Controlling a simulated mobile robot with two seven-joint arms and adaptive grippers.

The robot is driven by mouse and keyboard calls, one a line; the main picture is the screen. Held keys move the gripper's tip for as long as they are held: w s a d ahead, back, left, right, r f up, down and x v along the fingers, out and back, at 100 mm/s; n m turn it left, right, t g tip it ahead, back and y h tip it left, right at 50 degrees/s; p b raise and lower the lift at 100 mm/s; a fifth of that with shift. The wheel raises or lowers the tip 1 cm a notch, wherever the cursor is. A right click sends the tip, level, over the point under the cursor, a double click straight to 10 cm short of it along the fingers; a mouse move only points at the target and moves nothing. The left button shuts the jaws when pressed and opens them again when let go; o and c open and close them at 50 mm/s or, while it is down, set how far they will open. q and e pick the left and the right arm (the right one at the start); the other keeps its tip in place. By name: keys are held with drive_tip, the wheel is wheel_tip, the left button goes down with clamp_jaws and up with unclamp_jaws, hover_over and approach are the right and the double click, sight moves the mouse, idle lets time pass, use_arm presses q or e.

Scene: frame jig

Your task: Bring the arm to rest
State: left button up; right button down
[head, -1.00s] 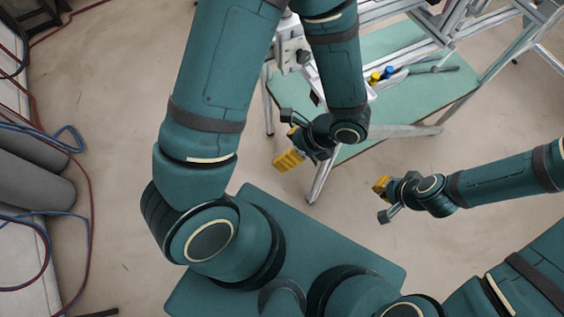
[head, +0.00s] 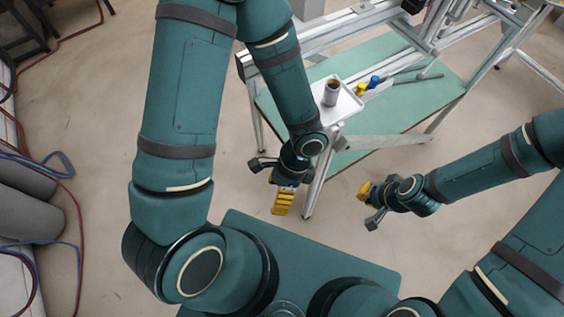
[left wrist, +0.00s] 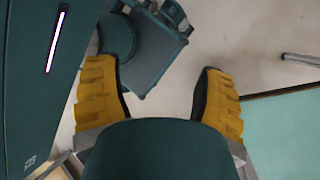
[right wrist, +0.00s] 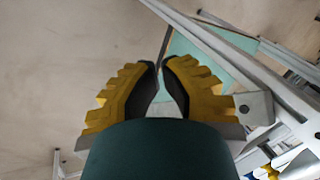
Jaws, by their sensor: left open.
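My left arm comes in from the left in the head view. Its gripper (head: 283,203) hangs over the floor near the table's near corner leg, yellow fingers pointing down the picture. In the left wrist view the yellow fingers (left wrist: 160,85) are wide apart with nothing between them. My right gripper (head: 364,192) is over the floor to the right of that leg. In the right wrist view its fingertips (right wrist: 160,64) come together with nothing visible held between them.
A table with a green lower panel (head: 290,112) and aluminium frame (head: 350,32) stands ahead. A white tray (head: 352,103) on it holds a grey cup (head: 332,92). Yellow and blue items (head: 374,81) lie beside it. Hoses (head: 75,205) run along the left floor.

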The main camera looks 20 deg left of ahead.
use_arm(q)
drive_tip(key=w+d+f+n+t+h, duration=0.2)
drive_tip(key=w+d+f+n+h, duration=0.15)
drive_tip(key=d+n+h, duration=0.35)
drive_tip(key=w+a+f+n+t+y, duration=0.1)
drive_tip(key=w+a+f+n+t, duration=0.2)
drive_tip(key=n, duration=0.5)
drive_tip(key=w+a+t, duration=0.1)
drive_tip(key=w+a, duration=0.1)
drive_tip(key=shift+a+t, duration=0.3)
drive_tip(key=shift+t, duration=0.1)
